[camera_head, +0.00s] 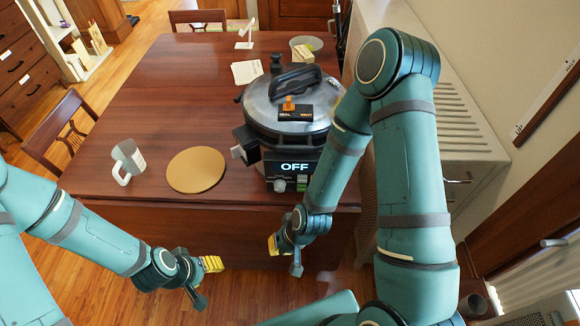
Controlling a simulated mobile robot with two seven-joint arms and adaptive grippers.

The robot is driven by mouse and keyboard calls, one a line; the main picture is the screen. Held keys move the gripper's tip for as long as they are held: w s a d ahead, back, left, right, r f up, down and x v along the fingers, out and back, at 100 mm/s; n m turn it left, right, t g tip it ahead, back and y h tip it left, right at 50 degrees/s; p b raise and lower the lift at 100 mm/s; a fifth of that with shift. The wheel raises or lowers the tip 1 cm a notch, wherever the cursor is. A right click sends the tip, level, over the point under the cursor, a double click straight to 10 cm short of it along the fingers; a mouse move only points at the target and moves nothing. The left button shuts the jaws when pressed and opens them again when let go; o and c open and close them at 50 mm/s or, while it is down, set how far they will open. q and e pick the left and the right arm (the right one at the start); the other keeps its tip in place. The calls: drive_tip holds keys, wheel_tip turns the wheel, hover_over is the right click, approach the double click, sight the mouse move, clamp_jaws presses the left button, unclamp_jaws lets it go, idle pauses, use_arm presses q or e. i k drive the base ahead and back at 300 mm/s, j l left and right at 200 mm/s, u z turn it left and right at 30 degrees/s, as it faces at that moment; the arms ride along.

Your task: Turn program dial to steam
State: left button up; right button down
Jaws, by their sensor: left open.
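A pressure cooker (262,118) with a grey lid and black handle stands near the table's front right. Its front display (294,167) reads OFF. A small round program dial (279,185) sits under the display at the left, beside green-lit marks. An orange valve knob (289,104) stands by a label on the lid. My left gripper (206,283) is open and empty, below and left of the dial, in front of the table edge. My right gripper (284,257) hangs below the dial, apart from the cooker, its fingers spread. My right forearm hides part of the cooker's right side.
The wooden table (150,100) holds a white mug (128,160), a round tan board (196,169), white papers (247,72) and a bowl (306,43) at the back. A chair (65,135) stands at the left. A white cabinet (455,125) stands close on the right.

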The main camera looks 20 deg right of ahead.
sight(280, 185)
drive_tip(key=l+u, duration=0.25)
drive_tip(key=l, duration=0.45)
drive_tip(key=k+l+u, duration=0.25)
drive_tip(key=l, duration=0.45)
drive_tip(key=i, duration=0.1)
